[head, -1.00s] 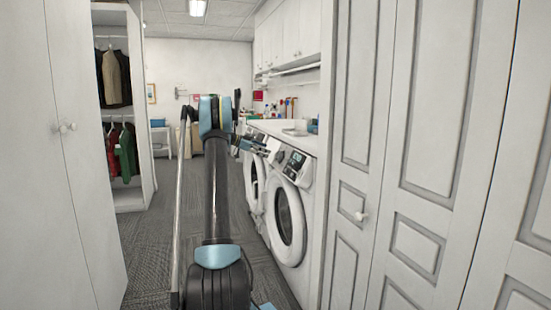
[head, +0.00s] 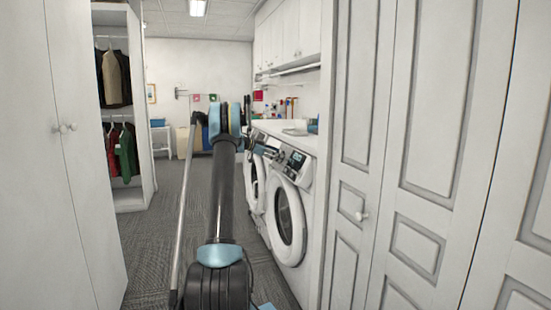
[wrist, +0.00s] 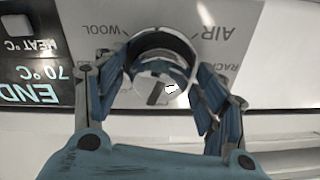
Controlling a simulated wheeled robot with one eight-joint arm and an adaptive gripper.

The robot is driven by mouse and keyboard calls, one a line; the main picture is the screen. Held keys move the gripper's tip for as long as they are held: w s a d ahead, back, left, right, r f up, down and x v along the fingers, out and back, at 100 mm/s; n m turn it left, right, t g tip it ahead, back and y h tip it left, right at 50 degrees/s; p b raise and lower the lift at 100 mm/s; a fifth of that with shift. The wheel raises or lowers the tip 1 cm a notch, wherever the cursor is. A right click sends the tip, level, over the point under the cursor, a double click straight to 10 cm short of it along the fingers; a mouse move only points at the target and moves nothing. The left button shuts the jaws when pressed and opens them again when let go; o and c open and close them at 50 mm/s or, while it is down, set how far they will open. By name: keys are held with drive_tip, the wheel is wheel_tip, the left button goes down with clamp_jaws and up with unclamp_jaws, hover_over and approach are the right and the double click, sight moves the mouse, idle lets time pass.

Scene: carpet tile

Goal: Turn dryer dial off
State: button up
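The dryer dial (wrist: 160,80) is a round silver knob in the wrist view, with printed words WOOL, AIR and RACK around it, shown upside down. My gripper (wrist: 160,92) is open, with one blue-padded finger on each side of the dial. The fingers sit close to the dial's rim; I cannot tell whether they touch it. A dark display (wrist: 35,90) beside the dial reads END and 70 °C. In the head view, my gripper (head: 262,150) reaches the panel of the farther front-loading machine (head: 257,182), which my arm partly hides.
The nearer front-loading machine (head: 287,222) stands beside the farther one, under a white counter. White folding doors (head: 420,170) close off the right. White cabinet doors (head: 60,170) and an open wardrobe (head: 128,200) line the left. Carpet floor (head: 155,240) is clear between.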

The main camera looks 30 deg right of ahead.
drive_tip(key=c, duration=0.6)
drive_tip(key=shift+r+n, duration=0.1)
drive_tip(key=shift+n, duration=2)
drive_tip(key=o, duration=1)
drive_tip(key=shift+o, duration=0.2)
drive_tip(key=v, duration=1.2)
drive_tip(key=shift+s, duration=0.1)
